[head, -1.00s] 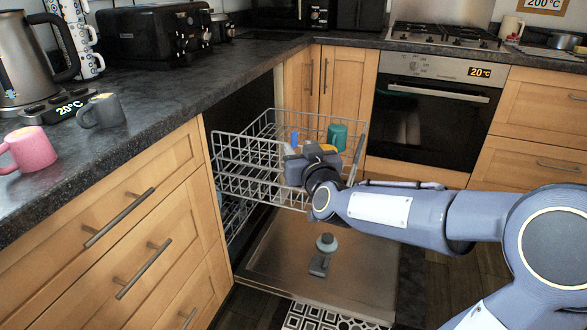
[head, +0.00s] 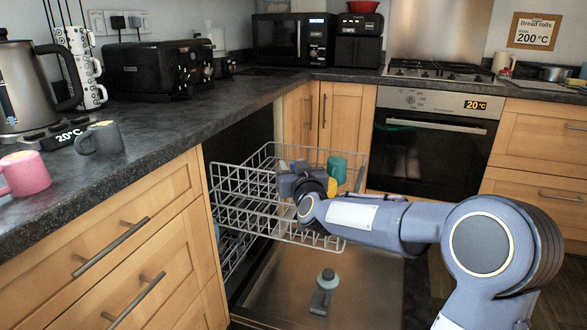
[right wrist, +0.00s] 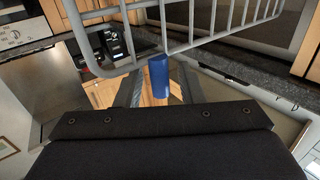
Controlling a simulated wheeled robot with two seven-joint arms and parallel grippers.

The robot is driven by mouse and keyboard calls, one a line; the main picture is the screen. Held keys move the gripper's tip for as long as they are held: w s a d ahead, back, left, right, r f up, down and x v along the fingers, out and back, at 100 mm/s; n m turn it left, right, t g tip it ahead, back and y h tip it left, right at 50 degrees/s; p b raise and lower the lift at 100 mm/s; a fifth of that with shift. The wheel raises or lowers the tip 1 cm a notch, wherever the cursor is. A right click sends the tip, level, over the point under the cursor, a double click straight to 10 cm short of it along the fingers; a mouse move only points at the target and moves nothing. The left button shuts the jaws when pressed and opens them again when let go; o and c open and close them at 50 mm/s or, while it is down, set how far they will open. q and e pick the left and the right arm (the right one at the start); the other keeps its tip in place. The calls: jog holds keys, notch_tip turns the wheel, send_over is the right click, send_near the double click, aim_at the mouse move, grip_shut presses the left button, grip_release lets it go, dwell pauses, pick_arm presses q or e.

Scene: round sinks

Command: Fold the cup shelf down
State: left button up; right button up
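No folding cup shelf can be clearly told apart from the wire of the dishwasher's pulled-out upper rack (head: 232,193). My right gripper (head: 290,172) is over this rack, with its fingers mostly hidden in the head view. In the right wrist view, the fingers of my right gripper (right wrist: 158,82) stand apart. Grey rack wires (right wrist: 205,28) run close beyond the fingertips. A teal mug (head: 337,167) stands in the rack. My left gripper is out of view.
The dishwasher door (head: 285,275) lies open below, with a grey-topped object (head: 325,284) over it. Drawers (head: 130,250) and the dark worktop (head: 175,125) border the left.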

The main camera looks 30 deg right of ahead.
grip_shut()
